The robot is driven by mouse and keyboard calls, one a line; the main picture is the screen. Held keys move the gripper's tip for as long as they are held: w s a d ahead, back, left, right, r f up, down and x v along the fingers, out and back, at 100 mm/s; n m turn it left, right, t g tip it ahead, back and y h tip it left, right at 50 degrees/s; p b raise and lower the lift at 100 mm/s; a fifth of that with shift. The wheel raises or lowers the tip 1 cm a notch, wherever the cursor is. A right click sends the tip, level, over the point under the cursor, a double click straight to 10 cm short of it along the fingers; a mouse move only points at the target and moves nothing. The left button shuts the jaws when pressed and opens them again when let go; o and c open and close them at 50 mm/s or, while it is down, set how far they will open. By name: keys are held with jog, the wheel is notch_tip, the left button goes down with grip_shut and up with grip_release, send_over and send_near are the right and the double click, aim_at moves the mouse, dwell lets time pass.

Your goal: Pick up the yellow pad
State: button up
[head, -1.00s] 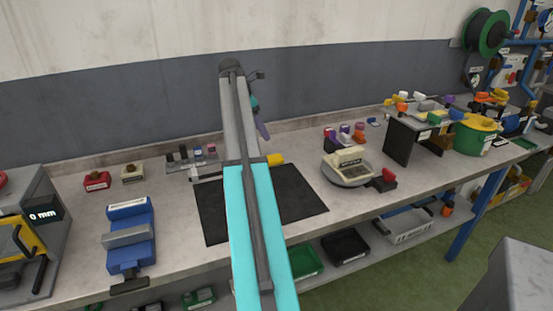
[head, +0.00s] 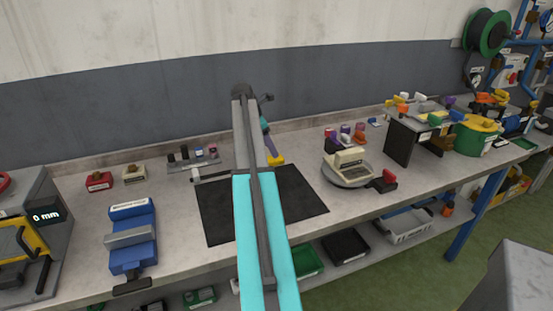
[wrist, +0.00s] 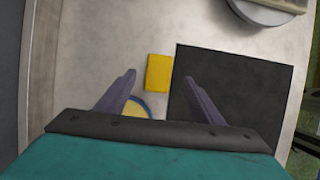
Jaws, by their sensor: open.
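The yellow pad (wrist: 159,73) is a small upright-looking rectangle in the wrist view, lying on the bench beside the black mat (wrist: 235,95). My gripper (wrist: 160,76) is open, with its two purple fingers on either side of the pad as seen from the wrist. Nothing is held. In the head view the pad (head: 276,160) shows at the mat's back edge, just below the purple fingers (head: 270,147). The height of the fingertips above the pad is hard to tell.
A scale-like device (head: 348,167) stands right of the mat. A blue vise (head: 131,238) stands left. A rack (head: 193,158) stands behind the mat.

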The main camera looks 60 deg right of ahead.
aim_at(274, 160)
jog(key=shift+f, duration=0.15)
jog(key=shift+p+x, duration=0.7)
jog(key=shift+x, duration=1.75)
jog(key=shift+w+a+f, duration=0.1)
jog(key=shift+w+a, duration=0.05)
jog(key=shift+w, duration=0.05)
jog(key=c, duration=1.1)
